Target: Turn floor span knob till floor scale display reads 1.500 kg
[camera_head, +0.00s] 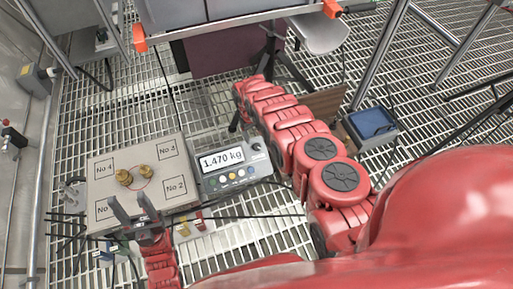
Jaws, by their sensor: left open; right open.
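The floor scale display (222,159) is a grey box whose screen reads 1.470 kg, with coloured buttons below it. A small round knob (257,147) sits at its upper right corner; I take it for the floor span knob, though its label is too small to read. My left gripper (133,207) is open, its dark fingers over the front of the scale plate (112,168). My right arm reaches in from the right and bends beyond the display. My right gripper (240,119) is open near the display's far side, apart from the knob, its fingers partly hidden by the arm.
Two brass weights (144,172) stand mid-plate, among marked squares. Cables and a small red item (199,221) lie in front of the display. A blue-topped box (373,123) stands right of my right arm. Metal legs stand behind; the grating between is partly clear.

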